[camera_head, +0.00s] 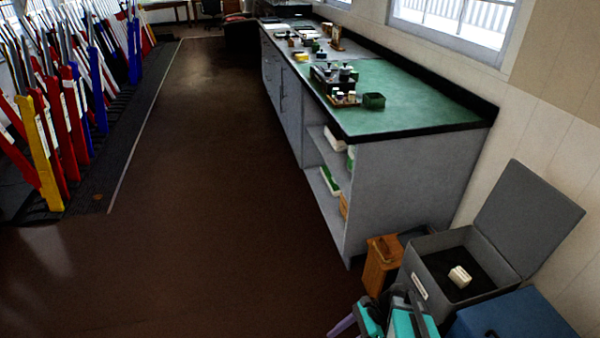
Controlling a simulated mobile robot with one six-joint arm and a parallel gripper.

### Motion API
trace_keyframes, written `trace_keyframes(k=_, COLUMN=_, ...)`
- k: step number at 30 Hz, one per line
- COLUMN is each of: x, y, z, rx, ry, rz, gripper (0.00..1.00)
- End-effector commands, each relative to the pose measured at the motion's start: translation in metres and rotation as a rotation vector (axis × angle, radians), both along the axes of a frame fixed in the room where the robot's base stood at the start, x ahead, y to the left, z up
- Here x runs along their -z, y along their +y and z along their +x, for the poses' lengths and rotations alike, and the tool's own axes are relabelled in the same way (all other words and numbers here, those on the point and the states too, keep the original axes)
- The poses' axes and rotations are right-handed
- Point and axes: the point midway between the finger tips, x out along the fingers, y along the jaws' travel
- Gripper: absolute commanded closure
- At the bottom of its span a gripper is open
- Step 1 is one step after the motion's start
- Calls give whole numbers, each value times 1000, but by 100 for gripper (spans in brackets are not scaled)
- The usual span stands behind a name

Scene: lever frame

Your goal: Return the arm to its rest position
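Teal and dark grey parts of my arm show at the bottom edge, right of the middle, cut off by the frame. They are close in front of an open grey box (448,292) and a small wooden box (379,266). I cannot make out the two fingertips of my gripper, nor whether it holds anything. The rest of my arm is out of the picture.
A row of red, blue and yellow levers (38,152) stands along the left. A grey cabinet with a green top (420,105) runs along the right wall, with small items on it. A blue box (520,318) is at the lower right. The brown floor between is clear.

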Motion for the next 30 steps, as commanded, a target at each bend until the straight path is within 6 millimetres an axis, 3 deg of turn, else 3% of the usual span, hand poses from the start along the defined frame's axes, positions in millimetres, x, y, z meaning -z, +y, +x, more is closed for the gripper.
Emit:
trace_keyframes(k=3, x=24, y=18, z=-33, rx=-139, ry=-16, rz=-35, gripper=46)
trace_keyframes(k=9, x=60, y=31, z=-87, rx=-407, ry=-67, rz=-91, gripper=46)
trace_keyframes(k=16, x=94, y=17, z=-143, rx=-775, ry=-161, rz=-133, gripper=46)
trace_keyframes(k=22, x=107, y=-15, z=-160, rx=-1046, ry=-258, rz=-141, gripper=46)
trace_keyframes(k=30, x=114, y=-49, z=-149, rx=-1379, ry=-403, rz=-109, gripper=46)
